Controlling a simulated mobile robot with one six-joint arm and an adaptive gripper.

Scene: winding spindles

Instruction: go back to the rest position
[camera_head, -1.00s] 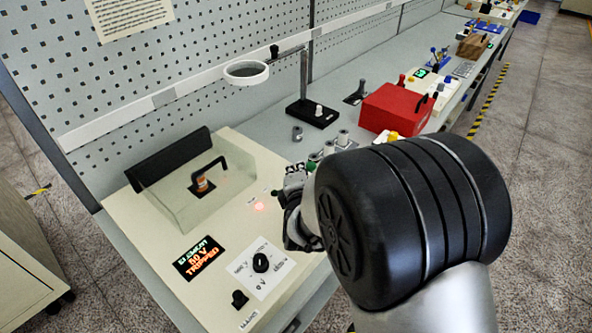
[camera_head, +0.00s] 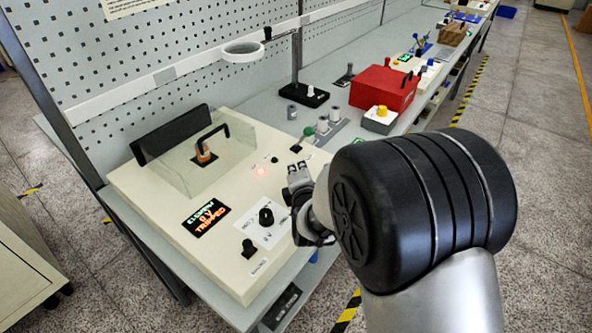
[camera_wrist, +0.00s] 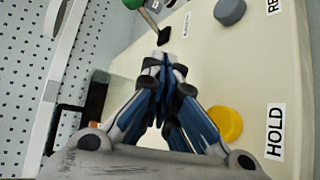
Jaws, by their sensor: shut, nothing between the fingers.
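My gripper (camera_head: 298,170) hangs over the right side of the cream test unit (camera_head: 140,190), fingers closed and empty. In the wrist view its blue-grey fingers (camera_wrist: 163,62) meet at the tips above the cream panel. My arm hides part of the unit's right side. A black knob (camera_head: 266,217) on a white dial plate and a small black switch (camera_head: 248,248) sit at the front. A red light (camera_head: 261,171) glows behind them. A clear cover (camera_head: 178,172) stands around an orange-banded part (camera_head: 204,154).
A green-ball lever (camera_wrist: 130,3), a grey button (camera_wrist: 230,11) and a yellow button (camera_wrist: 226,123) beside a HOLD label show near the fingers. A ring stand (camera_head: 311,96) and a red box (camera_head: 383,88) stand further along the bench. A perforated wall (camera_head: 130,60) runs behind.

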